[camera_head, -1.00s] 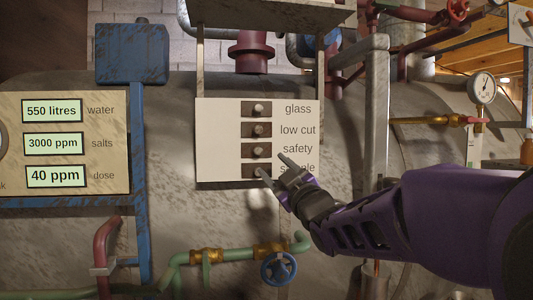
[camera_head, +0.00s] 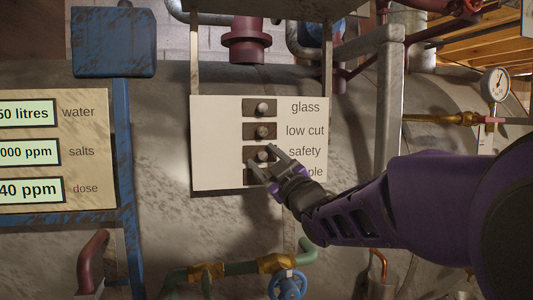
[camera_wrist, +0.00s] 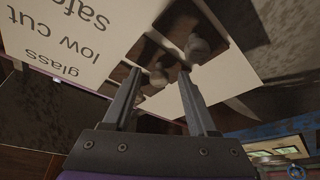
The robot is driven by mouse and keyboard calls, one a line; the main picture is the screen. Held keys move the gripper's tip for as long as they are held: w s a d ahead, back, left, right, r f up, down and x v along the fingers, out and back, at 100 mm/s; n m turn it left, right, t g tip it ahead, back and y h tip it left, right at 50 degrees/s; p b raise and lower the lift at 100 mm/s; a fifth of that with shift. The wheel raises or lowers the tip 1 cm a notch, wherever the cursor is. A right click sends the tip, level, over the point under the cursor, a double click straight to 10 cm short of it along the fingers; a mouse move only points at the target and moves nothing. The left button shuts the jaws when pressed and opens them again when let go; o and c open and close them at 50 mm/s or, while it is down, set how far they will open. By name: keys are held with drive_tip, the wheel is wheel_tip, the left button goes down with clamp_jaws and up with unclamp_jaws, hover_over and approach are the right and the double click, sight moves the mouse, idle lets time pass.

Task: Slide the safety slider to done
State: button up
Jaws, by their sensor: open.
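The safety slider (camera_head: 263,155) is a small grey knob in a dark slot, third from the top on a white panel (camera_head: 217,140), left of the word "safety". My gripper (camera_head: 264,158) is open in front of it, coming from the lower right. One fingertip shows at the knob's upper right, the other at its lower left. In the wrist view, a rounded knob (camera_wrist: 158,77) shows between the two fingertips, and a larger knob (camera_wrist: 197,47) lies beyond the right finger. I cannot tell whether a finger touches a knob. The sample slider is mostly hidden behind my gripper.
The glass slider (camera_head: 262,107) and low cut slider (camera_head: 262,131) sit just above, close to the fingers. A grey vertical pipe (camera_head: 389,110) stands right of the panel. A blue valve wheel (camera_head: 287,285) and green pipe lie below. A readout board (camera_head: 85,150) is at left.

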drive_tip(key=shift+w, duration=0.1)
drive_tip(key=shift+c, duration=0.2)
drive_tip(key=shift+r, duration=0.1)
clamp_jaws()
idle(1.2)
